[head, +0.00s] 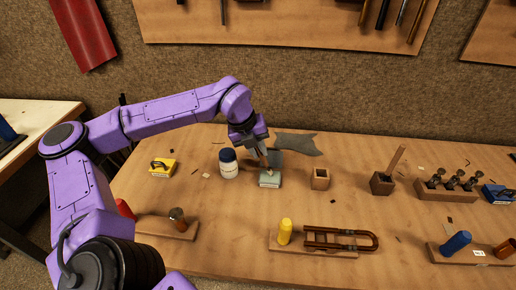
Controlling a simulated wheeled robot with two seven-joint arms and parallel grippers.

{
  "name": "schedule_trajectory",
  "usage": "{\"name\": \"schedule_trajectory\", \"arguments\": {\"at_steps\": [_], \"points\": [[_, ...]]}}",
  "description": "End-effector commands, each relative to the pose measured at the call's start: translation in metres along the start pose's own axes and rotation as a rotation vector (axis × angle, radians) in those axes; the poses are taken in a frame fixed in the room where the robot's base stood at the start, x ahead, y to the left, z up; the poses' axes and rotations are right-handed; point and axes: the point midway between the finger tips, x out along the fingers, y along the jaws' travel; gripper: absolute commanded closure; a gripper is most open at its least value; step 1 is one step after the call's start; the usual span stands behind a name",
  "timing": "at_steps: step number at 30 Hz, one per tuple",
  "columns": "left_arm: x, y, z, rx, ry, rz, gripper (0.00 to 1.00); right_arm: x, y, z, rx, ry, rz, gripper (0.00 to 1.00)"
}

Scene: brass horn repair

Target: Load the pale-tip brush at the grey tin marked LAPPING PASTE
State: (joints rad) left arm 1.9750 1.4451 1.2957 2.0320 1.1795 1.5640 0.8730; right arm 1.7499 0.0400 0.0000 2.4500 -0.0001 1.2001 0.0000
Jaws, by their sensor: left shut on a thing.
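My left gripper (262,152) reaches in from the left, points down over the middle of the table and is shut on a thin thing, seemingly the pale-tip brush (267,162). The fingers hide most of it. Right below is a small grey tin (270,182) on the table. The held thing's lower end is at or just above the tin's top; I cannot tell whether it touches. The tin's lettering is too small to read. My right gripper is not in view.
A white bottle with a dark cap (229,168) stands close left of the tin. A grey cloth (300,143) lies behind. An empty-looking wooden block (320,182) and a dark block with an upright stick (382,186) stand right. A yellow tin (162,169) is left.

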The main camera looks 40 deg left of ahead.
Motion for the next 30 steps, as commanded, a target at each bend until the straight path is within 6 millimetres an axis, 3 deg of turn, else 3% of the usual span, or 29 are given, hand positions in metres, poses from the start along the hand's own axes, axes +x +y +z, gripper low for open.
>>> {"name": "schedule_trajectory", "arguments": {"at_steps": [30], "points": [[0.0092, 0.0031, -0.0011, 0.000, 0.000, 0.000, 1.00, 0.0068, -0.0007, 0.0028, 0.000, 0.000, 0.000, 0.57]]}}
